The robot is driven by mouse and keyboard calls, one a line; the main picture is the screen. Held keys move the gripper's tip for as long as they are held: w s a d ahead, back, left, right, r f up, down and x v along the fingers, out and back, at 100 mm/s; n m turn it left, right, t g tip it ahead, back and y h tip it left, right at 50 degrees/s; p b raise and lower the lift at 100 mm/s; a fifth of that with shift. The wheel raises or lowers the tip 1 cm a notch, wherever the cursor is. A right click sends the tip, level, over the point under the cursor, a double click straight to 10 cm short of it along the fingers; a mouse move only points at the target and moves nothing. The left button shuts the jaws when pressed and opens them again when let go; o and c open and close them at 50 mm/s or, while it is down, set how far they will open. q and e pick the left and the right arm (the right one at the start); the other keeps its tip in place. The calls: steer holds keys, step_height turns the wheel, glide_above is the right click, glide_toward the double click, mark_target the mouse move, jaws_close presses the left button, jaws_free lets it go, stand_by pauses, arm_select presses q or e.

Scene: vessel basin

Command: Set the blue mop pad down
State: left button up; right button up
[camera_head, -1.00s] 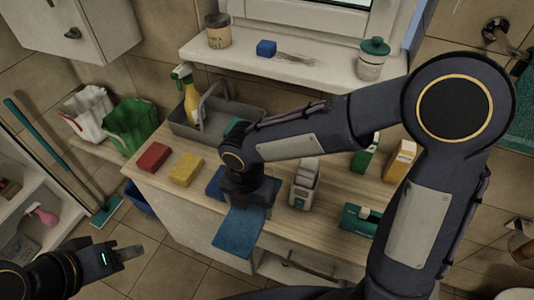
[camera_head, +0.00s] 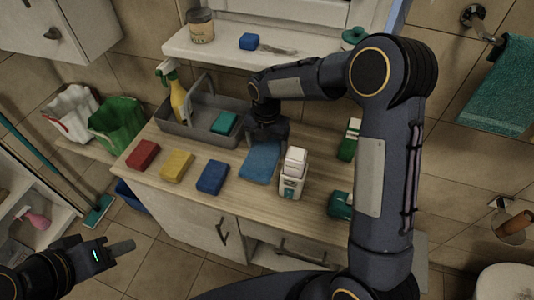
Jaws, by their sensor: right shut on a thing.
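The blue mop pad (camera_head: 259,163) lies flat or nearly flat on the wooden counter (camera_head: 213,209), between the dark blue sponge and the white carton. My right gripper (camera_head: 266,143) points down at the pad's back edge and is shut on it. The fingertips are partly hidden by the gripper body. I cannot tell whether the whole pad touches the counter. My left gripper (camera_head: 121,247) is at the lower left, over the floor, away from the counter. Its fingers are seen edge-on, so its opening is unclear.
Red (camera_head: 143,154), yellow (camera_head: 177,166) and dark blue (camera_head: 212,177) sponges sit in a row left of the pad. A grey caddy (camera_head: 203,122) with a spray bottle (camera_head: 177,97) and a teal sponge (camera_head: 224,122) stands behind. A white carton (camera_head: 292,173) stands close on the right.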

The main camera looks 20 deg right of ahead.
mark_target(267, 146)
step_height(267, 146, down, 5)
steer(key=b, duration=0.3)
steer(key=shift+w, duration=0.15)
steer(key=shift+d+r, duration=0.1)
steer(key=shift+f, duration=0.2)
steer(key=o, duration=0.9)
steer(key=shift+r, duration=0.3)
step_height(267, 146, up, 7)
steer(key=shift+r, duration=0.2)
